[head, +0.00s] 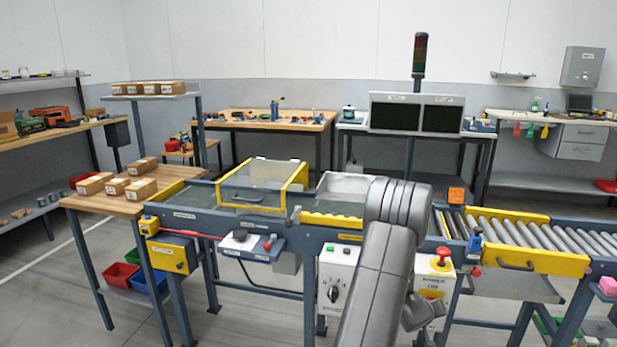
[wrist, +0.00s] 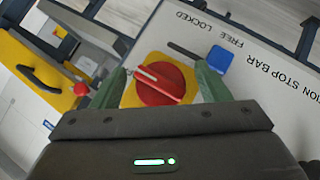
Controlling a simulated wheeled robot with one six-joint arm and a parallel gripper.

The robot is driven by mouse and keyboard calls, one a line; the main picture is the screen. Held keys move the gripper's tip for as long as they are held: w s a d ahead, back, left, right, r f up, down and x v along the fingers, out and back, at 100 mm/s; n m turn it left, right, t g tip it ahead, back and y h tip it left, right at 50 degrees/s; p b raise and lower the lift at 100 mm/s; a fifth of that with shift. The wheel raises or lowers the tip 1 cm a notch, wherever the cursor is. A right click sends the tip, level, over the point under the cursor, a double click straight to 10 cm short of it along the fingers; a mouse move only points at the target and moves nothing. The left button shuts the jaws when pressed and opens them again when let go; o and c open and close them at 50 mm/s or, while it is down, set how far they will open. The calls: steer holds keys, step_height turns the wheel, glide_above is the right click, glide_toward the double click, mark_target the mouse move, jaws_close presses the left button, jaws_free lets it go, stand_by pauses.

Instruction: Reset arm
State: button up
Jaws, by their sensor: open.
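In the wrist view my gripper (wrist: 160,84) is open, its two green fingers on either side of a red rotary knob (wrist: 160,84). The knob has a pale bar across it and sits on a yellow plate (wrist: 132,97). I cannot tell whether the fingers touch it. In the head view my grey arm reaches forward across the front of the conveyor line; my gripper's fingers are hidden there.
A blue slider (wrist: 218,58) beside the knob is marked FREE and LOCKED. In the head view, a yellow-framed guard (head: 262,188), a white dial panel (head: 336,278) and a roller conveyor (head: 530,235) lie around my arm. Boxes (head: 140,189) rest on the left bench.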

steer(key=shift+f+n+h+b, duration=0.3)
steer(key=shift+n+h+b, duration=0.2)
steer(key=shift+h+b, duration=0.4)
steer(key=shift+r+h+b, duration=0.1)
steer(key=shift+h+b, duration=0.3)
steer(key=shift+b, duration=0.15)
steer(key=shift+r+n, duration=0.1)
steer(key=shift+n, duration=0.3)
steer(key=shift+r, duration=0.1)
steer(key=shift+r, duration=0.1)
